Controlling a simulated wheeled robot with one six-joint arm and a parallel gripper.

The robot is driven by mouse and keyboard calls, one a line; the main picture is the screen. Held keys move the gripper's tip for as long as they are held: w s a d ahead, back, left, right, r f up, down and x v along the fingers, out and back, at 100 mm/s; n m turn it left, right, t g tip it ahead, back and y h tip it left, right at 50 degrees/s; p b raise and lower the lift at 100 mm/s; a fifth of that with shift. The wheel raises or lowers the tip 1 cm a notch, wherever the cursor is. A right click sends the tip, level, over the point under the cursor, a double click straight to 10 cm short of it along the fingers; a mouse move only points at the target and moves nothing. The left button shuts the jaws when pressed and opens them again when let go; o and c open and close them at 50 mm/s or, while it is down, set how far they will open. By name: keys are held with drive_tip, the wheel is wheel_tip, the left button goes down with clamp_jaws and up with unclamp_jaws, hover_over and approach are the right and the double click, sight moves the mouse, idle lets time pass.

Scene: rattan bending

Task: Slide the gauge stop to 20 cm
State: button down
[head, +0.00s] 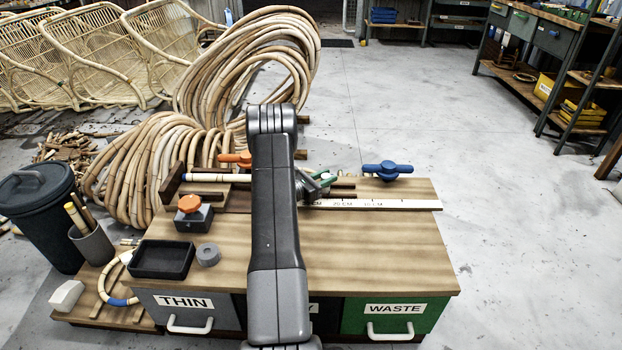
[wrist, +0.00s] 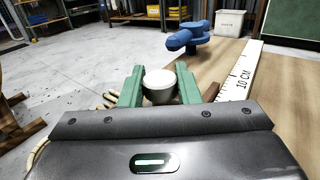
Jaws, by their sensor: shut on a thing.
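A white ruler (head: 400,204) runs along the right part of the bench, with 20 CM and 10 CM marks showing; its 10 CM mark (wrist: 242,85) is ahead and to the right in the wrist view. My gripper (head: 320,181) is low at the bench beside the ruler, left of the 20 CM mark. In the wrist view its green fingers (wrist: 160,88) are shut on a pale, round-topped knob (wrist: 160,80), which appears to be the gauge stop. My arm hides the gauge stop's base and the ruler's left part in the head view.
A blue clamp (head: 388,170) stands beyond the ruler, and an orange one (head: 235,158) is left of my arm. A rattan pole (head: 215,178) lies at the bench's back left. A black tray (head: 163,259) and grey ring (head: 208,255) sit at front left. The right front is clear.

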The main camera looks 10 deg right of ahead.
drive_tip(key=d, duration=0.4)
drive_tip(key=shift+s+d, duration=0.1)
drive_tip(key=shift+s, duration=0.3)
drive_tip(key=c, duration=1.1)
unclamp_jaws()
drive_tip(key=p+v, duration=0.3)
drive_tip(key=v, duration=1.1)
drive_tip(key=shift+d, duration=0.1)
